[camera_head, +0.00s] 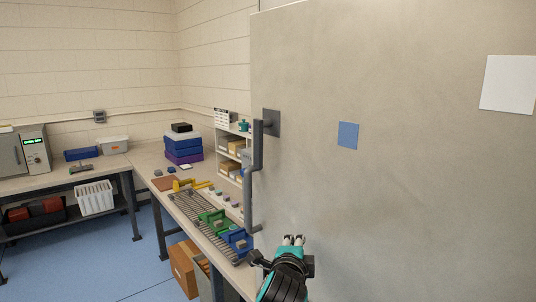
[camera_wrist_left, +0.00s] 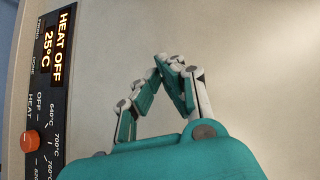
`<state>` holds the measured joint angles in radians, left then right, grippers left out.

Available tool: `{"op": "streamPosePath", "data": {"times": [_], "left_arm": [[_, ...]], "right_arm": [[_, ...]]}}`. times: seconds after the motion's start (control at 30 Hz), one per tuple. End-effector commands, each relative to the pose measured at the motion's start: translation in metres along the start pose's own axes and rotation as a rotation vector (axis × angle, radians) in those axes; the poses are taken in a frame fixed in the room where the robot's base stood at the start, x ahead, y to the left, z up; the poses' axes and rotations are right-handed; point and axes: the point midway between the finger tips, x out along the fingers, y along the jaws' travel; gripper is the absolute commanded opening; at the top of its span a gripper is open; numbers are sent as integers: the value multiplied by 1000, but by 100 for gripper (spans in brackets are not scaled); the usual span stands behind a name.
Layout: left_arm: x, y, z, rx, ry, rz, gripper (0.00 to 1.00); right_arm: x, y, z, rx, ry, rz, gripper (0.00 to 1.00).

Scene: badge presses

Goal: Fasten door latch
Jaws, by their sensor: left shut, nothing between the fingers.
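A large grey door (camera_head: 400,190) fills the right of the head view. A dark grey latch handle (camera_head: 253,180) on a square plate runs down its left edge. My left gripper (camera_head: 293,239) is low in front of the door, to the right of and below the handle, apart from it. In the left wrist view its fingers (camera_wrist_left: 167,62) are drawn together at the tips, empty, before a plain grey-beige surface. I cannot tell if the fingertips touch that surface. My right gripper is not in view.
A control panel (camera_wrist_left: 48,90) reading HEAT OFF 25°C, with an orange knob (camera_wrist_left: 30,142), is left in the wrist view. Blue floor (camera_head: 90,255) is open at left.

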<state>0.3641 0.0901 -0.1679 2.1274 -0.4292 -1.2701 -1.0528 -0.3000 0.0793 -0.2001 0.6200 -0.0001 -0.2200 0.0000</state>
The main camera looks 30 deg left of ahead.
Motion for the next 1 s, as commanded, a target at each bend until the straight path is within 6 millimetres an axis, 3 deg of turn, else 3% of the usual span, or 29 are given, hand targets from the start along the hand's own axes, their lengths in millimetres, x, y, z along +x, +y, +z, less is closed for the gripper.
{"op": "streamPosePath", "data": {"times": [0.03,0.1,0.2,0.3,0.43,0.77,1.0], "left_arm": [[-16,-42,2,17,-8,-63,0],[-36,-80,7,48,-27,-128,0],[-60,-120,14,82,-53,-202,0],[-77,-144,20,102,-72,-246,0],[-86,-155,24,114,-85,-267,0],[-85,-155,24,115,-85,-267,0],[-61,-163,26,117,-87,-264,0]], "right_arm": [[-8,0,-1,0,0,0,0],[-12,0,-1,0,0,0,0],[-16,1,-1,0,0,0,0],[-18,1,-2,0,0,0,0],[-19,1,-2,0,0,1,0],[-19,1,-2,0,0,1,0],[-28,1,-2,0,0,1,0]]}}
